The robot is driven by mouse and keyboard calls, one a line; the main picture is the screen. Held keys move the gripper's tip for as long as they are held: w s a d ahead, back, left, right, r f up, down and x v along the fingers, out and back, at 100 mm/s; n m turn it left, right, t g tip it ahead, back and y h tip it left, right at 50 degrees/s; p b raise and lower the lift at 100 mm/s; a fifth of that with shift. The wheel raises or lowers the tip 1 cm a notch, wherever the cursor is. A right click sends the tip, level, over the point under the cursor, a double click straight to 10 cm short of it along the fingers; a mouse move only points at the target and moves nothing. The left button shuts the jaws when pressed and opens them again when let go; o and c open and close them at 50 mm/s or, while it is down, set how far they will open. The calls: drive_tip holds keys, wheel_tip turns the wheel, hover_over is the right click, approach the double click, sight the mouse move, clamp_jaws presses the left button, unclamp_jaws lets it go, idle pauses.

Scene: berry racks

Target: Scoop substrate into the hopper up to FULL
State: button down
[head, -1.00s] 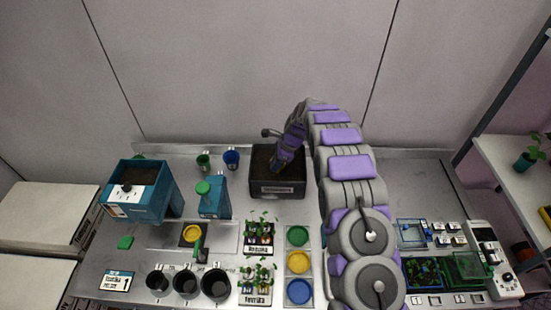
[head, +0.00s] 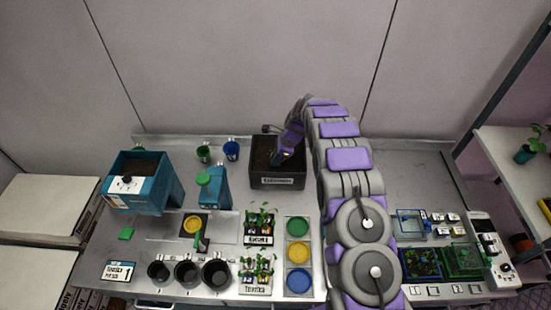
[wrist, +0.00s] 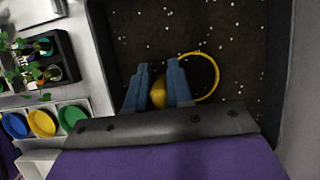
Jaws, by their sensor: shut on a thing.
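The substrate bin (head: 277,183) is a dark box of brown, speckled substrate at the back middle of the bench. My gripper (head: 277,158) reaches down into it. In the wrist view my gripper (wrist: 165,88) has its blue fingers shut on the yellow scoop (wrist: 205,56), whose ring-shaped rim lies over the substrate (wrist: 235,40). The scoop's bowl looks dark inside, and I cannot tell how much it holds. The hopper (head: 143,190) is a blue box at the left of the bench, with dark material showing in its open top.
A blue bottle with a green cap (head: 211,187) stands between hopper and bin. Green and blue cups (head: 231,150) stand behind. Black pots (head: 186,273), seedling trays (head: 258,273) and coloured dishes (head: 298,254) fill the front. Clear containers (head: 421,265) stand at the right.

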wheel_tip(320, 180, up, 15)
drive_tip(key=p, duration=0.6)
drive_tip(key=shift+p, duration=0.3)
